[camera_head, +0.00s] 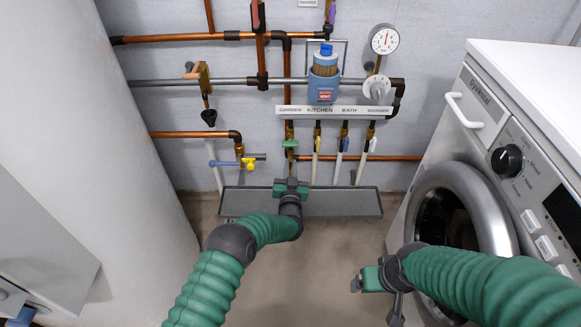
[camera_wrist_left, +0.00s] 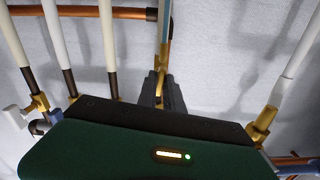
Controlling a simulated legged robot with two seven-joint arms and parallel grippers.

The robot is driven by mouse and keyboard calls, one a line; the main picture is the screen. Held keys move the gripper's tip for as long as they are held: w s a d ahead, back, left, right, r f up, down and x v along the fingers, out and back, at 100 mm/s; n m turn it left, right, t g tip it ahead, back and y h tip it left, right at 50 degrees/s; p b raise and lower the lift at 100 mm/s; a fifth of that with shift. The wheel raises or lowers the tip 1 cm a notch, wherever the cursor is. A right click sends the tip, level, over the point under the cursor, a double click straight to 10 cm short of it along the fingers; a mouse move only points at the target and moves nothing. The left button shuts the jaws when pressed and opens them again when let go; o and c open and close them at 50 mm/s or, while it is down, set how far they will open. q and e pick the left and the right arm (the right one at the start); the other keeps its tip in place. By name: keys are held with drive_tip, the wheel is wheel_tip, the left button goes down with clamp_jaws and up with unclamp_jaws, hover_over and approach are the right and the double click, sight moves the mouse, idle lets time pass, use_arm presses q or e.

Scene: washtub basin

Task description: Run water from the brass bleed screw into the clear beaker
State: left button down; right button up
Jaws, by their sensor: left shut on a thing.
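My left gripper (camera_head: 290,185) is at the foot of the garden pipe, below a green handle (camera_head: 290,144). In the left wrist view its dark fingers (camera_wrist_left: 162,92) are shut on a slim brass piece (camera_wrist_left: 159,84) under that pipe. I cannot tell whether this piece is the brass bleed screw. No water shows. I cannot make out a clear beaker in either view. My right gripper (camera_head: 357,284) is low in front of the washing machine, with nothing visible in it; I cannot tell whether its jaws are open.
A shallow grey tray (camera_head: 340,203) lies along the wall under the pipes. The washing machine (camera_head: 520,60) stands on the right, a white cylinder (camera_head: 120,150) on the left. Bare floor (camera_head: 330,255) lies between the arms.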

sight(291, 165)
use_arm(q)
drive_tip(key=shift+s+d+f, duration=0.1)
drive_tip(key=shift+s+f, duration=0.05)
drive_tip(key=shift+f, duration=0.3)
drive_tip(key=c, duration=1.8)
unclamp_jaws()
drive_tip(key=shift+o, duration=0.2)
drive_tip(key=shift+r, duration=0.2)
drive_tip(key=shift+r, duration=0.1)
drive_tip(key=s+p, duration=0.4)
drive_tip(key=s, duration=0.1)
drive_tip(key=shift+r, duration=0.4)
drive_tip(key=s+f+p, duration=0.1)
drive_tip(key=s+p, duration=0.4)
drive_tip(key=s, duration=0.6)
drive_tip(key=shift+s, duration=0.4)
